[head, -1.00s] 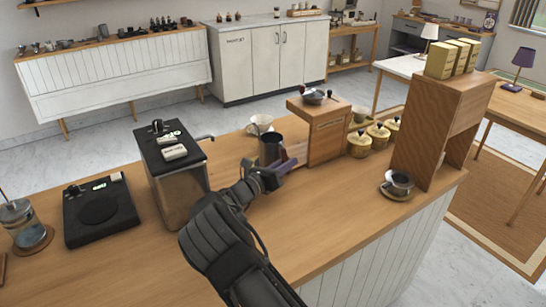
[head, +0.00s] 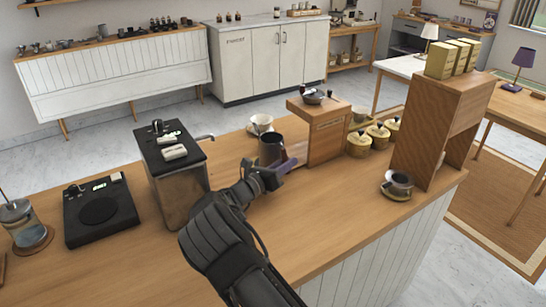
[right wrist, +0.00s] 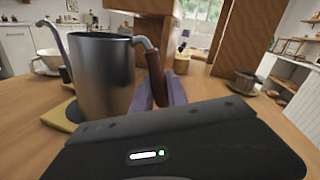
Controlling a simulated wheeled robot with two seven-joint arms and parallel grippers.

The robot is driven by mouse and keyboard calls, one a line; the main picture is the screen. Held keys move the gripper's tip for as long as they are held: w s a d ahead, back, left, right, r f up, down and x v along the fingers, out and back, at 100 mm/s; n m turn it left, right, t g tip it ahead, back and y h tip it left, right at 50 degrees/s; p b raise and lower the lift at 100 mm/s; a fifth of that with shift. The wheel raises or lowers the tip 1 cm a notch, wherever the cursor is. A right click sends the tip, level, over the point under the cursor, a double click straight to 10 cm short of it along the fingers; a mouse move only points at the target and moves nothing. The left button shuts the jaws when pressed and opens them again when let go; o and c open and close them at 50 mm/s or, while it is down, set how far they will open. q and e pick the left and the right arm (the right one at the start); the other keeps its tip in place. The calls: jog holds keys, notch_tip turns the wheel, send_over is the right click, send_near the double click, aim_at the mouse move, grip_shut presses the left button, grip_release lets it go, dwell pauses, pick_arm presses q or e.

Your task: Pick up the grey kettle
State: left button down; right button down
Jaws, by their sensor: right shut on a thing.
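The grey kettle (head: 271,150) stands upright on the wooden counter, in front of the white cup. In the right wrist view its metal body (right wrist: 103,75) fills the left half, with a thin spout at its left and a brown handle (right wrist: 154,72) at its right. My right gripper (head: 286,166) reaches in from the front. Its purple fingers (right wrist: 160,102) are shut on the handle's lower part. The kettle's base is close to a tan mat (right wrist: 62,116); I cannot tell whether they touch. My left gripper is not in view.
A black-topped machine (head: 170,145) stands left of the kettle, and a wooden grinder (head: 325,130) close to its right. A white cup (head: 260,123) is behind.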

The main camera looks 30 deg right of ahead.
jog(key=shift+r, duration=0.15)
notch_tip(320, 180, up, 18)
jog(key=b, duration=0.2)
jog(key=shift+b, duration=0.35)
jog(key=shift+f, duration=0.2)
dwell(0.7)
